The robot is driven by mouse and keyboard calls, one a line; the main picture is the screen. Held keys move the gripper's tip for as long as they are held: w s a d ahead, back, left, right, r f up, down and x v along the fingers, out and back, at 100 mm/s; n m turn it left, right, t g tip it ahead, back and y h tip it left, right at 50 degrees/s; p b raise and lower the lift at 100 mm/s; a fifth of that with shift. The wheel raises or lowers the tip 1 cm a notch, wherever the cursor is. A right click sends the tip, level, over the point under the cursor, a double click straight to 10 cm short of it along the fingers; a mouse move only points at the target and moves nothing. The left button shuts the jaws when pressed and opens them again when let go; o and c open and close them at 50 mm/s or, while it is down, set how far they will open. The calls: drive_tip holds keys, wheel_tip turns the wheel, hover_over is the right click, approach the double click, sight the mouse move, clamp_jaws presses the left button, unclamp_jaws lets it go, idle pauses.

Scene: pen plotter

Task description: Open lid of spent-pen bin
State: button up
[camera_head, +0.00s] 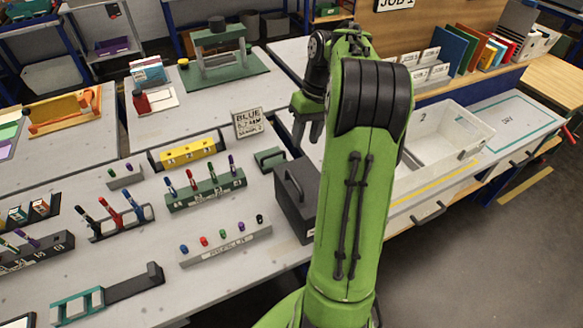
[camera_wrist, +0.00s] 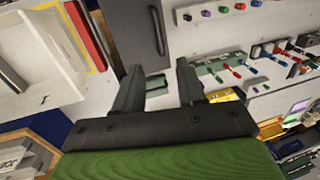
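A dark grey box with a bar handle on its lid, which looks like the spent-pen bin (camera_head: 284,212), stands at the right edge of the pen table. Its lid (camera_head: 283,187) appears closed, and my arm hides part of its right side. In the wrist view the bin's dark lid (camera_wrist: 128,33) is at the top, with the handle (camera_wrist: 158,30) along its right part. My gripper (camera_head: 308,128) is raised above and beyond the bin in the head view. In the wrist view my gripper (camera_wrist: 158,68) is open, with nothing between its fingers, and apart from the handle.
A green block (camera_head: 270,159) sits just behind the bin. A rack of pen caps (camera_head: 226,242) and a green pen holder (camera_head: 206,190) stand to its left. A white tray numbered 2 (camera_head: 455,128) is on the right table. A sign (camera_head: 248,123) stands behind.

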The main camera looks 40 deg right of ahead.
sight(295, 180)
drive_tip(key=f+b, duration=0.1)
drive_tip(key=f, duration=0.3)
drive_tip(key=a+f+b, duration=0.1)
drive_tip(key=f, duration=0.4)
drive_tip(key=w+a+f+b, duration=0.1)
drive_tip(key=f, duration=0.3)
drive_tip(key=shift+a+f+b, duration=0.1)
drive_tip(key=shift+f+b, duration=0.2)
drive_tip(key=shift+f, duration=0.05)
drive_tip(key=shift+c, duration=0.3)
clamp_jaws()
